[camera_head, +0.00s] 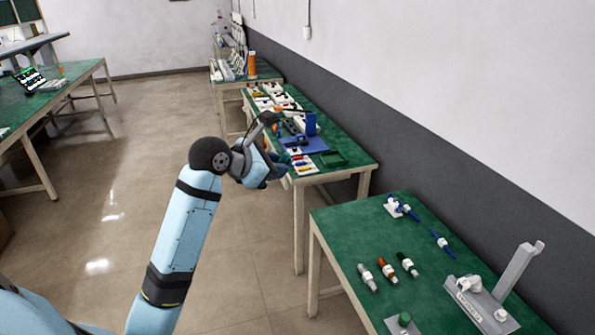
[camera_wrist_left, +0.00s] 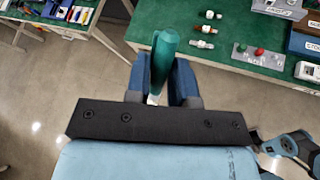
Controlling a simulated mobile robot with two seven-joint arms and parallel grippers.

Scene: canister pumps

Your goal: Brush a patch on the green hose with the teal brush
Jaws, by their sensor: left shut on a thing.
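My left gripper (camera_head: 277,170) is raised over the floor, left of the near green table. In the left wrist view its blue fingers (camera_wrist_left: 165,85) are shut on the teal brush (camera_wrist_left: 163,55). The brush's thick teal end points away from the wrist, and a pale part shows between the fingers. Its bristles cannot be made out. I cannot pick out a green hose for certain. A short dark green and white piece (camera_head: 407,265) lies on the near table, apart from the brush. My right gripper is not in view.
The near table (camera_head: 345,225) also holds a grey piece (camera_head: 367,277), an orange piece (camera_head: 387,270), blue fittings (camera_head: 402,207) and a grey stand (camera_head: 515,275). A cluttered second table (camera_head: 345,160) stands behind, along the wall.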

